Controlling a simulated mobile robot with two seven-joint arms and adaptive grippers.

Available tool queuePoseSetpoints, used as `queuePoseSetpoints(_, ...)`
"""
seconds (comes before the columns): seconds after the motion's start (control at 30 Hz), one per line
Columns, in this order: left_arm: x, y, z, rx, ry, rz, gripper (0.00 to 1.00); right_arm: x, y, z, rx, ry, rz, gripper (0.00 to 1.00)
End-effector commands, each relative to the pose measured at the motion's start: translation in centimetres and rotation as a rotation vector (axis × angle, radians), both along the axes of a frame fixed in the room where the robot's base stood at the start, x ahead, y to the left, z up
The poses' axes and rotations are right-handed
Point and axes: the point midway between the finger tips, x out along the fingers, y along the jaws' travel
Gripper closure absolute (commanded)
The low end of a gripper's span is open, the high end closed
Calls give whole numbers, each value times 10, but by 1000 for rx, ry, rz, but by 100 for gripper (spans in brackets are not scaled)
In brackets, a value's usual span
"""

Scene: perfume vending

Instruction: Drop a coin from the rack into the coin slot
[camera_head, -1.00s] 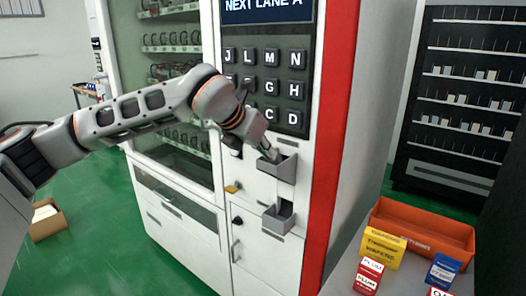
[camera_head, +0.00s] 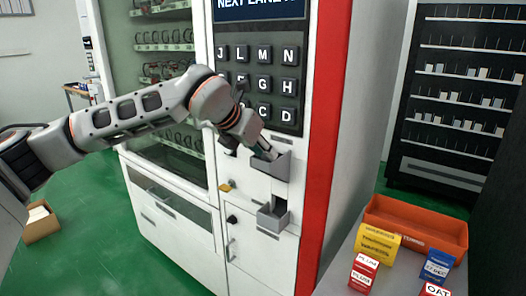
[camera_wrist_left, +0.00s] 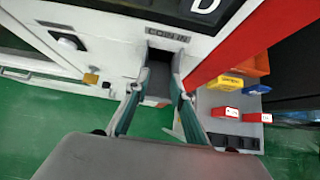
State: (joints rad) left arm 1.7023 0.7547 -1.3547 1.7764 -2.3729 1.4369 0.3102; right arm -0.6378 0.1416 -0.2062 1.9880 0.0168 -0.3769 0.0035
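The vending machine's coin slot is marked "COIN IN" in the left wrist view, above a dark opening (camera_wrist_left: 160,54) and a grey tray (camera_wrist_left: 158,78). In the head view the upper grey tray (camera_head: 273,166) projects from the machine below the letter keys. My left gripper (camera_head: 266,151) reaches down to this tray, its tips at the tray's mouth. In the left wrist view its two fingers (camera_wrist_left: 159,84) stand apart with the tray between them. No coin shows between them, and I cannot make out a coin rack. My right gripper is not in view.
A lower grey tray (camera_head: 273,215) sits below the upper one. The letter keypad (camera_head: 262,83) is just above. An orange bin (camera_head: 415,226) and several small boxes, including a yellow one (camera_head: 377,243), stand on a table at right. A dark shelf rack (camera_head: 455,100) stands behind.

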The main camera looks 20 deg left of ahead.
Motion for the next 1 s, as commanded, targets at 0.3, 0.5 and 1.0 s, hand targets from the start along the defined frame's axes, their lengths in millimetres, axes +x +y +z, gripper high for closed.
queuePoseSetpoints(0.3, -24, 10, 28, 0, -5, 1, 76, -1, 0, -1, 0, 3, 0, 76)
queuePoseSetpoints(0.5, -52, 19, 57, 0, -4, 0, 76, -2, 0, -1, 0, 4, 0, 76)
queuePoseSetpoints(1.0, -80, 29, 85, 0, -1, 0, 76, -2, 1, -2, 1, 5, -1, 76)
